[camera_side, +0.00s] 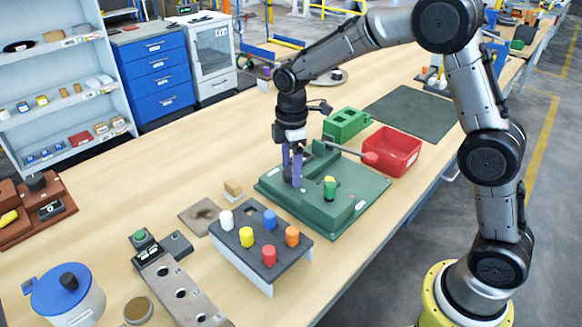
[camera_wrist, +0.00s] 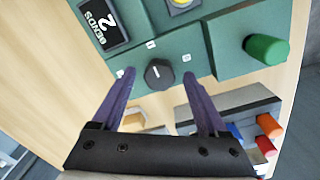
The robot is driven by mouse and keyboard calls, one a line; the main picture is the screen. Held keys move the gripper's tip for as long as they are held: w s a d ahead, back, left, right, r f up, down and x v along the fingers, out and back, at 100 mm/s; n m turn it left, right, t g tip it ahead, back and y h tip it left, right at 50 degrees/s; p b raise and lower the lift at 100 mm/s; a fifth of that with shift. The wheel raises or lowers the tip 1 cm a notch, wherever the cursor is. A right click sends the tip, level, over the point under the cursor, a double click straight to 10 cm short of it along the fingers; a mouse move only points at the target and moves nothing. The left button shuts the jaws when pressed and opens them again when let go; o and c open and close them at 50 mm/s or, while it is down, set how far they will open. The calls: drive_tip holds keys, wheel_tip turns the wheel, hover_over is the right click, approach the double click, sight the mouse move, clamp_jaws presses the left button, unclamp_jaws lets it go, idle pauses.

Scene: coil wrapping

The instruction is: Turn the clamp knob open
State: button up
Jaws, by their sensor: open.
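A round black knob (camera_wrist: 159,74) with a pale pointer mark sits on the face of the green fixture in the wrist view, with small white labels around it. The green fixture (camera_side: 370,190) stands on the bench in the side view. My gripper (camera_side: 291,172) points down at the fixture's left part. It is open, and its two purple fingers (camera_wrist: 158,76) stand to the left and right of the knob with gaps on both sides. In the side view the knob is hidden or too small to make out.
A green cylinder (camera_wrist: 266,48) and a "2 BENDS" display (camera_wrist: 103,22) are close to the knob. A lever with a red end (camera_side: 370,157) reaches over the fixture. A rack of coloured pegs (camera_side: 262,240) stands in front, a red bin (camera_side: 392,150) behind.

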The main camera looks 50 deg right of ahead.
drive_tip(key=shift+f, duration=0.2)
clamp_jaws()
idle(0.3)
